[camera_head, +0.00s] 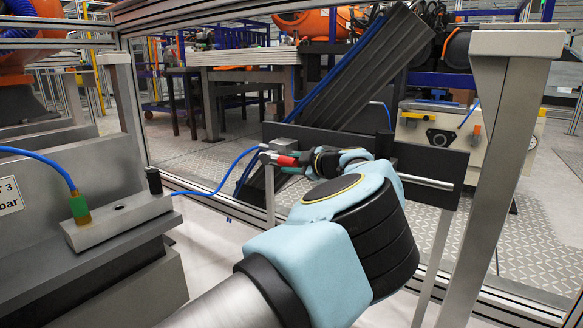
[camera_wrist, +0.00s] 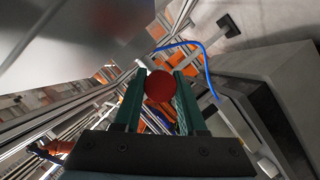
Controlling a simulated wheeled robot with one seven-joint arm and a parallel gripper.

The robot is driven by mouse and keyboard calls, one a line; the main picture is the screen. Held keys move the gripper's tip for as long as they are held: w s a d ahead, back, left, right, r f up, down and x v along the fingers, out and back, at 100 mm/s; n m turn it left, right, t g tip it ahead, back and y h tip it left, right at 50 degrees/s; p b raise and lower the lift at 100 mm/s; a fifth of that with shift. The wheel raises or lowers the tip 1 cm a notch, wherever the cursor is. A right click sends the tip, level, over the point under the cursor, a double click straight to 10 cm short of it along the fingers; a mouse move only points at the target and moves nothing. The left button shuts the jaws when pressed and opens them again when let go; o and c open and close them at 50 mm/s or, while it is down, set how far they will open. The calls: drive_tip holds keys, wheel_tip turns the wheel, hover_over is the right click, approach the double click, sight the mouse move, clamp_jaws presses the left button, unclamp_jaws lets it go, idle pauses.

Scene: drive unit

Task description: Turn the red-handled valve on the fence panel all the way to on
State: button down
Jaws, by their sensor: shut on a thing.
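The valve's red handle (camera_head: 287,160) shows as a small red piece at the silver valve body (camera_head: 283,145), low on the fence at the picture's middle. In the wrist view the red handle (camera_wrist: 159,86) is a round red end between my two green fingers. My gripper (camera_wrist: 159,80) is shut on it, with one finger on each side. In the head view my gripper (camera_head: 293,169) is mostly hidden behind my light-blue wrist, and only a bit of green finger shows. The handle's full length and angle are hidden.
A blue hose (camera_head: 218,190) runs from the valve to a metal block (camera_head: 120,213) on the left. A dark plate (camera_head: 430,163) stands behind my wrist. A grey post (camera_head: 503,140) rises on the right. Fence rails (camera_head: 130,100) frame the area.

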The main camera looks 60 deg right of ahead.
drive_tip(key=shift+w, duration=0.1)
drive_tip(key=shift+c, duration=2.4)
unclamp_jaws()
wheel_tip(320, 180, up, 10)
drive_tip(key=p, duration=0.2)
drive_tip(key=shift+p, duration=0.35)
drive_tip(key=s+a+r, duration=0.3)
drive_tip(key=r, duration=0.8)
drive_tip(key=shift+a+r+b, duration=0.15)
drive_tip(key=shift+r+b, duration=0.1)
drive_tip(key=shift+b, duration=0.1)
drive_tip(key=shift+f+b, duration=0.1)
drive_tip(key=shift+b, duration=0.2)
